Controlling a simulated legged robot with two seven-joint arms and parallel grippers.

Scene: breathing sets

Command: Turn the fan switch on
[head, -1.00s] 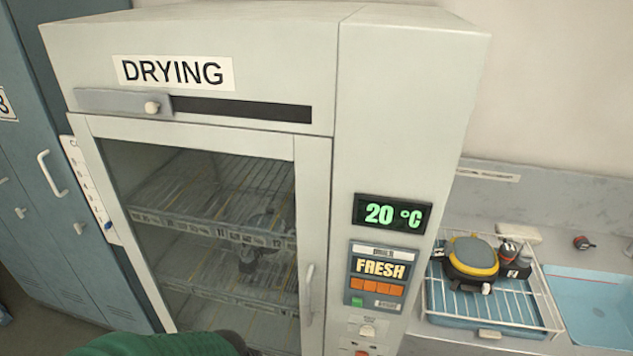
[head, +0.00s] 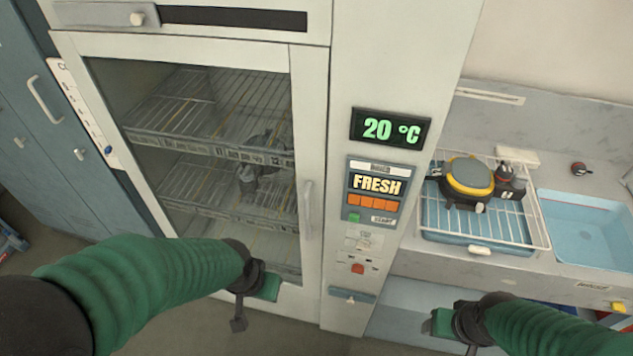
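A drying cabinet (head: 409,60) stands in front of me with a narrow control column on its right. On the column, a small white switch (head: 364,241) sits below the FRESH panel (head: 376,190), and a red switch (head: 357,268) sits below that. The labels beside them are too small to read, so I cannot tell which is the fan switch. My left gripper (head: 253,297) is in front of the lower glass door, left of the switches. My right gripper (head: 452,331) is low and right of the column. Neither touches a switch. Their fingers are not clear.
The display (head: 390,129) reads 20 °C. The glass door's handle (head: 308,208) is just left of the column. On the right, a counter holds a wire rack (head: 530,228) with a yellow-and-black mask and a blue sink (head: 590,235). Blue lockers (head: 35,165) stand left.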

